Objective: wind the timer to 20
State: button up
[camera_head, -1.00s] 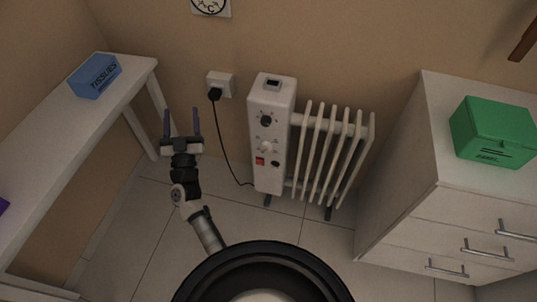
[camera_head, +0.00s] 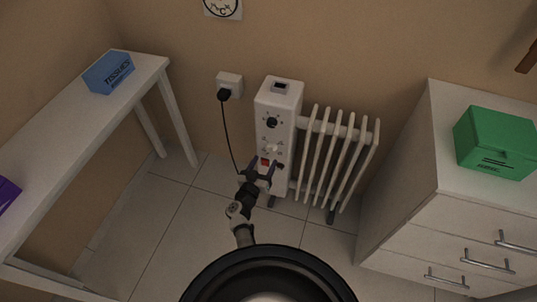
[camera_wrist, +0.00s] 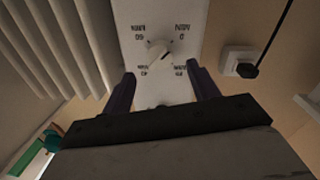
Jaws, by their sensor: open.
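The white heater's control panel (camera_head: 273,108) faces my arm. The timer's white knob (camera_head: 271,148) sits below a dark round knob (camera_head: 271,122). In the wrist view the white timer knob (camera_wrist: 159,54) appears upside down, ringed by minute marks including 0 and 60. Its exact setting is too small to read. My gripper (camera_head: 268,164) is open and empty in front of the lower panel, just below the timer knob in the head view. In the wrist view my gripper (camera_wrist: 160,76) has its two dark fingers on either side of the panel, apart from the knob.
Radiator fins (camera_head: 334,160) stand right of the panel. A wall socket (camera_head: 229,85) with a plug and cord is to its left. A table with a tissue box (camera_head: 108,72) is at left. A drawer cabinet with a green box (camera_head: 495,142) is at right.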

aim_at(269, 153)
jog(key=x, duration=0.5)
jog(key=c, duration=1)
jog(key=shift+o, duration=0.2)
